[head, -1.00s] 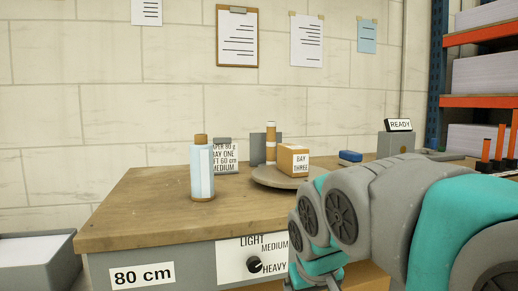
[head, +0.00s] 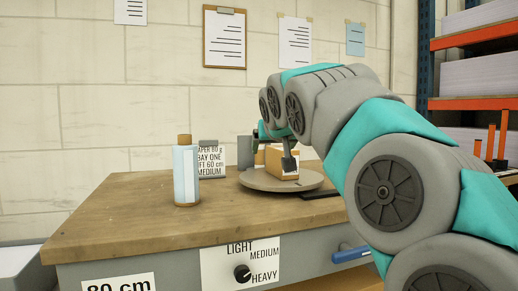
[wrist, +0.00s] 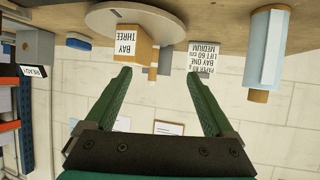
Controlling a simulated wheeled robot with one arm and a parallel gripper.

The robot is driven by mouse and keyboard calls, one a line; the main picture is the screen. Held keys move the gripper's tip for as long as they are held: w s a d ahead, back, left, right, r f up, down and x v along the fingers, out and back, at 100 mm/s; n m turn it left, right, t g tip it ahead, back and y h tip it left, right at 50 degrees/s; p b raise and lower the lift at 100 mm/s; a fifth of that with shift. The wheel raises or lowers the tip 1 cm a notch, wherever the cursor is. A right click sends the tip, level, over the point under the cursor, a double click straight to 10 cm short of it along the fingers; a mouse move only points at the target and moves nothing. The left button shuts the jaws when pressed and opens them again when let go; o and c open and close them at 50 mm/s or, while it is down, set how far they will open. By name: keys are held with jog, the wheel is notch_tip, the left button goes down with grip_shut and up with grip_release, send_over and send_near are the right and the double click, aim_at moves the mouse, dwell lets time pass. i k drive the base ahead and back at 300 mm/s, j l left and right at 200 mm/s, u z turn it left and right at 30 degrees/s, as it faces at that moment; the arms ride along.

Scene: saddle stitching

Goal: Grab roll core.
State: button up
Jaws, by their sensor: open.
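A light blue wrapped roll (head: 185,176) with a brown core (head: 184,139) protruding at its top stands upright on the table's left part. In the upside-down wrist view the roll (wrist: 265,45) is right of my fingers, its brown core (wrist: 258,96) pointing down. A thin brown cylinder (wrist: 153,74) shows beside the box between my fingers; I cannot tell which one is the roll core. My gripper (head: 273,150) is open and empty over the turntable, in front of the BAY THREE box (head: 280,160). Its spread fingers show in the wrist view (wrist: 161,78).
The box sits on a round grey turntable (head: 255,182) on the wooden table (head: 130,215). A lettered sign (head: 211,162) stands right of the roll. A dial panel (head: 240,265) and a blue handle (head: 350,254) are on the table's front. Orange shelving (head: 480,103) is at right.

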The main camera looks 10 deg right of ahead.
aim_at(260, 158)
jog(key=i+l, duration=0.15)
jog(key=i, duration=1.2)
